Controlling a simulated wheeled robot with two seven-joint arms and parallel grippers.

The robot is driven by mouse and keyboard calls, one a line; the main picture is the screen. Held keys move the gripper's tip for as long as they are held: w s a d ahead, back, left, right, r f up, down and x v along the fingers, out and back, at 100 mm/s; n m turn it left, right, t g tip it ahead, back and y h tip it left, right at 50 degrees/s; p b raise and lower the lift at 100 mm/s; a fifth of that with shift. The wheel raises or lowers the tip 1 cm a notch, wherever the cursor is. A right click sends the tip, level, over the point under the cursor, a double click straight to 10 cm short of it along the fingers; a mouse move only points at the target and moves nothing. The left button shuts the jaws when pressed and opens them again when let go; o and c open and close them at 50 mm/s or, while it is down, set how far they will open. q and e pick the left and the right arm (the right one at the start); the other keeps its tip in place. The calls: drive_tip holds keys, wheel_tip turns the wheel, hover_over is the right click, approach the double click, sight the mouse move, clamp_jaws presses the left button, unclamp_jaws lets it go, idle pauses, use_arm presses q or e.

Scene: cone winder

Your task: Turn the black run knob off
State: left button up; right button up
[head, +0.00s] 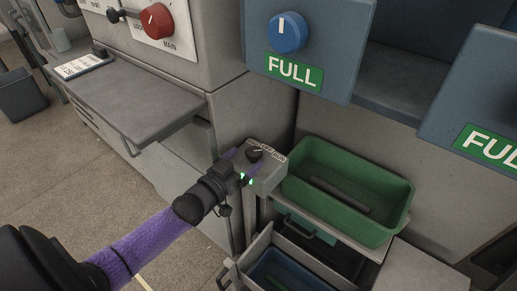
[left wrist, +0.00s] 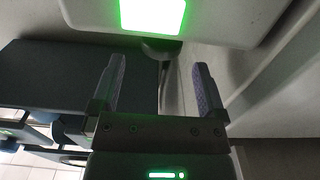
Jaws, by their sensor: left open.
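The black run knob (head: 254,155) sits on top of a small grey control box (head: 268,172), with a label beside it on which RUN can be read. Its pointer setting is too small to tell. My left gripper (head: 238,162) is at the left side of the box, close to the knob, its fingers apart and empty. In the left wrist view the two fingers (left wrist: 158,85) stand wide apart, with a dark rounded part (left wrist: 162,47) beyond them. A green lit square (left wrist: 152,14) shows on a pale housing above. Contact with the knob cannot be told. My right gripper is not in view.
A green bin (head: 310,208) stands right of the box, with a dark bar inside. An open drawer (head: 262,250) lies below. A grey shelf (head: 135,100), a red main knob (head: 157,20) and a blue knob (head: 287,32) over a FULL sign are behind.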

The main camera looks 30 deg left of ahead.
sight(249, 156)
use_arm(q)
drive_tip(key=w+b, duration=0.1)
drive_tip(key=w, duration=0.3)
drive_tip(key=shift+w+d, duration=0.15)
drive_tip(key=shift+w, duration=0.1)
drive_tip(key=c, duration=1.3)
